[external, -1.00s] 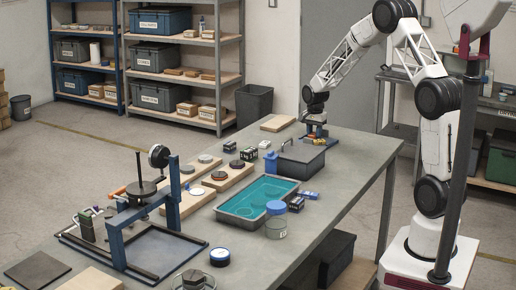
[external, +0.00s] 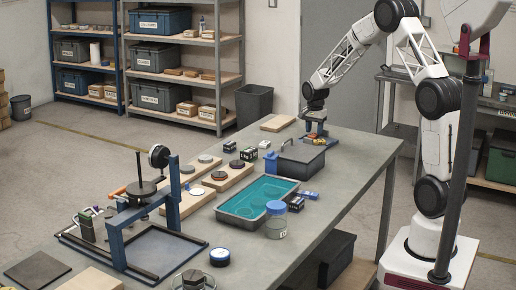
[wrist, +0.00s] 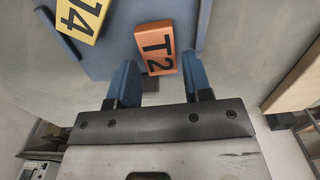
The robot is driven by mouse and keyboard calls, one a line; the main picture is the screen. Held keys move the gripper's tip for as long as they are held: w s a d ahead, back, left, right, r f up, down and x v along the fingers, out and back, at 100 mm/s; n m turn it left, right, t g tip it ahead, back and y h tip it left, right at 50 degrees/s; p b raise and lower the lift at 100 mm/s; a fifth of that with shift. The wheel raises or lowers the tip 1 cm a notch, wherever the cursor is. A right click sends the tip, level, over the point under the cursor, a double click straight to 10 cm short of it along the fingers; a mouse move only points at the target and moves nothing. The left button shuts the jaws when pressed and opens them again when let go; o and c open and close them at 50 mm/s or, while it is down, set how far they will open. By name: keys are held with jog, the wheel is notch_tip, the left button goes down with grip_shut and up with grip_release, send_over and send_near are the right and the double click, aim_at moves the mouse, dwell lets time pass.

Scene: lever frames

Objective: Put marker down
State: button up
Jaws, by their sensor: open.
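An orange marker block (wrist: 155,47) with "T2" on it lies between and just ahead of my fingertips in the wrist view, at the edge of a blue panel (wrist: 110,55). A yellow marker block (wrist: 82,18) with dark characters lies on the panel at the upper left, cut off by the frame. My gripper (wrist: 158,70) is open, its two blue fingers on either side of the orange block's near end with gaps showing. In the external view my gripper (external: 316,132) is low at the table's far end, behind the lidded grey box; the orange block is not clear there.
The lidded grey box (external: 302,158) stands close in front of my gripper. A teal-lined tray (external: 240,213), several wooden boards with discs and a blue lever frame (external: 120,235) are nearer the camera. A wooden board (external: 278,123) lies to the gripper's left.

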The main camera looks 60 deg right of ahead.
aim_at(314, 134)
notch_tip(314, 134, up, 11)
jog(key=shift+f, duration=0.2)
dwell(0.3)
dwell(0.5)
jog(key=s+a+r+n+t, duration=0.1)
jog(key=s+a+r+n, duration=0.45)
jog(key=a, duration=0.55)
jog(key=s+a+r+n, duration=0.3)
jog(key=s+a+r, duration=0.3)
jog(key=s+a, duration=0.4)
jog(key=s+a+n, duration=0.4)
jog(key=s+a, duration=0.3)
jog(key=s, duration=0.4)
jog(key=s+a+n+t, duration=0.1)
jog(key=s+a+n, duration=0.4)
jog(key=s+a, duration=0.3)
jog(key=s, duration=0.3)
jog(key=shift+s+a+t, duration=0.15)
jog(key=shift+s+t, duration=0.1)
jog(key=shift+t, duration=0.05)
dwell(1.9)
